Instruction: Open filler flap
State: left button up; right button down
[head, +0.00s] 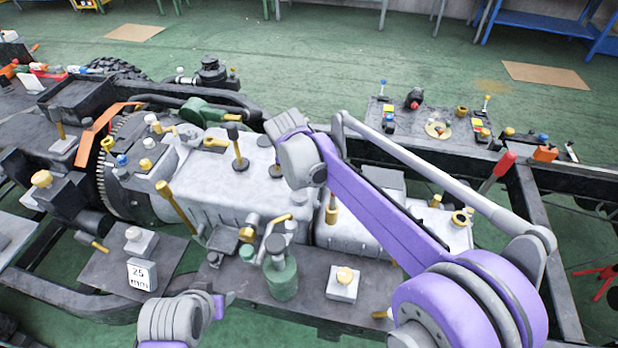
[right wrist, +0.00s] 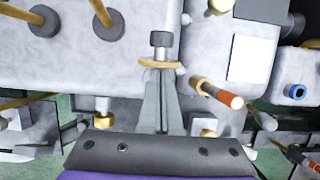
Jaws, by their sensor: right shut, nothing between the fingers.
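I cannot tell for certain which part is the filler flap. In the right wrist view, a small grey post with a dark cap (right wrist: 160,42) and a flat brass-coloured piece (right wrist: 158,64) shows just beyond my right fingertips. My right gripper (right wrist: 161,76) is shut and empty, its tips close to the brass piece; contact is unclear. In the head view, my right wrist hides those fingers above the grey housing (head: 215,185). A green canister (head: 282,280) with a grey top stands in front of the housing. My left gripper (head: 224,302) is low at the front; its jaw opening is unclear.
Upright brass-coloured levers (head: 175,207) rise around the housing. A small block with a yellow knob (head: 343,283) and a "25 mm" block (head: 141,275) stand on the front plates. A red-handled lever (head: 497,170) stands at right. A panel of knobs (head: 438,128) lies behind my right arm.

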jog(key=shift+w+d+r, duration=0.1)
jog(key=shift+w+r, duration=0.1)
jog(key=shift+w, duration=0.8)
jog(key=shift+w+d+r, duration=0.1)
jog(key=shift+r, duration=0.05)
